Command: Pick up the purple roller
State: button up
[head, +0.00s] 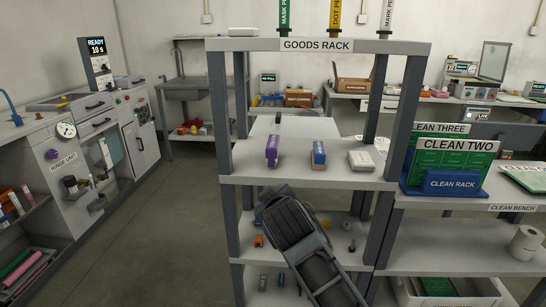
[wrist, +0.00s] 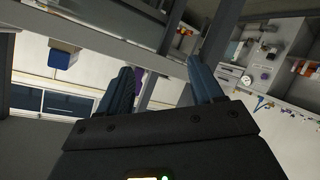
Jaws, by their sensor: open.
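A purple and white object (head: 272,151), which looks like the purple roller, stands on the upper shelf of the goods rack (head: 345,45) in the head view. My gripper (wrist: 160,68) is open, with its two dark fingers apart and nothing held between them. In the wrist view a small dark purple patch (wrist: 138,84) shows just beside the left finger, partly hidden by it; it may be the roller. In the head view my dark arm is in front of the rack below the purple object, and the fingertips cannot be made out.
A blue item (head: 319,153) and a white item (head: 361,161) stand right of the purple object on the same shelf. The blue one shows in the wrist view (wrist: 62,57). Rack posts and the board above bound the shelf. A clean bench (head: 480,206) adjoins right; floor is clear left.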

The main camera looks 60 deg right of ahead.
aim_at(273, 140)
jog(key=w+d+r+m+g+y+b, duration=0.4)
jog(key=d+r+m+g+y, duration=0.15)
jog(key=r+m, duration=0.4)
jog(key=shift+g+y, duration=0.25)
jog(key=shift+y, duration=0.3)
jog(key=w+d, duration=0.1)
jog(key=d, duration=0.2)
jog(key=w+d, duration=0.2)
jog(key=d, duration=0.1)
jog(key=w+d+p, duration=0.1)
jog(key=d, duration=0.2)
jog(key=shift+w+d+r, duration=0.15)
jog(key=shift+d+r, duration=0.15)
jog(key=shift+d, duration=0.1)
jog(key=shift+x, duration=2.65)
jog(key=shift+d+f+p, duration=0.1)
jog(key=shift+f+p, duration=0.1)
jog(key=shift+p, duration=0.35)
jog(key=c, duration=1.1)
jog(key=shift+r+b, duration=0.2)
jog(key=shift+b, duration=0.25)
notch_tip(273, 140, up, 4)
jog(key=shift+f, duration=0.1)
jog(key=s+a, duration=0.3)
jog(key=a, duration=0.5)
jog(key=s+a+b, duration=0.1)
jog(key=s+a, duration=0.3)
jog(key=a, duration=0.4)
jog(key=shift+a, duration=0.3)
